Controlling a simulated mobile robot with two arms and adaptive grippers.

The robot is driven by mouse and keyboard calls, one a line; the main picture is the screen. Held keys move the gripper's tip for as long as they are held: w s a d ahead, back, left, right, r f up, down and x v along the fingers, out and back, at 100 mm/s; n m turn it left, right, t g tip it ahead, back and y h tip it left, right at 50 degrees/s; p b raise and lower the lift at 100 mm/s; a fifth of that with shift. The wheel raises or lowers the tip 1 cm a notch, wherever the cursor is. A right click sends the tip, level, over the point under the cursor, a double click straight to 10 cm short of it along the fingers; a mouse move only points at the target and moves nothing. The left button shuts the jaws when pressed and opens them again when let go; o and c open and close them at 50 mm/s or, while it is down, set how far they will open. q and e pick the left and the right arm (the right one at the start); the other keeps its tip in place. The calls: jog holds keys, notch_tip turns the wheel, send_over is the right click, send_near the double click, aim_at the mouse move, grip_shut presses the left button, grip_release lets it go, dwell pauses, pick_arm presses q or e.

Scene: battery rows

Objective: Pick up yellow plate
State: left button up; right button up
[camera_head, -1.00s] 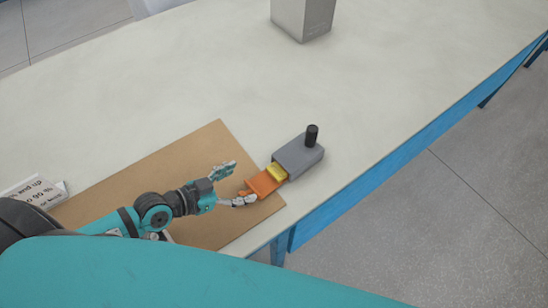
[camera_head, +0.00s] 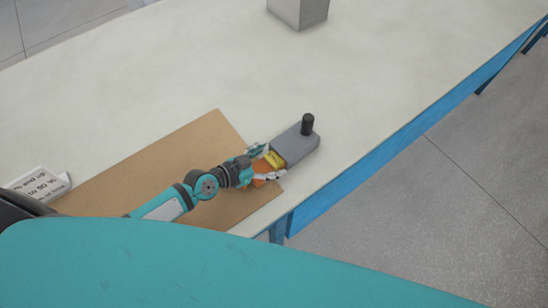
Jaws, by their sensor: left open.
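The yellow plate (camera_head: 273,159) is a small yellow piece at the near-left end of a grey block (camera_head: 296,146), beside an orange piece (camera_head: 264,171). My left gripper (camera_head: 269,162) is open, with one finger on the far side of the yellow and orange pieces and the other on the near side. The gripper partly hides the orange piece. I cannot tell whether the fingers touch the plate. My right gripper is not in view.
A black upright knob (camera_head: 308,124) stands on the grey block. A brown board (camera_head: 170,168) lies under my left arm. A grey box (camera_head: 298,10) stands at the back, and a printed sign (camera_head: 42,186) at the left. The pale table (camera_head: 400,70) is clear between.

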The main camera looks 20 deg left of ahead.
pick_arm(q)
jog(key=shift+s, duration=0.1)
jog(key=c, duration=1.1)
jog(key=shift+o, duration=0.2)
jog(key=shift+r, duration=0.1)
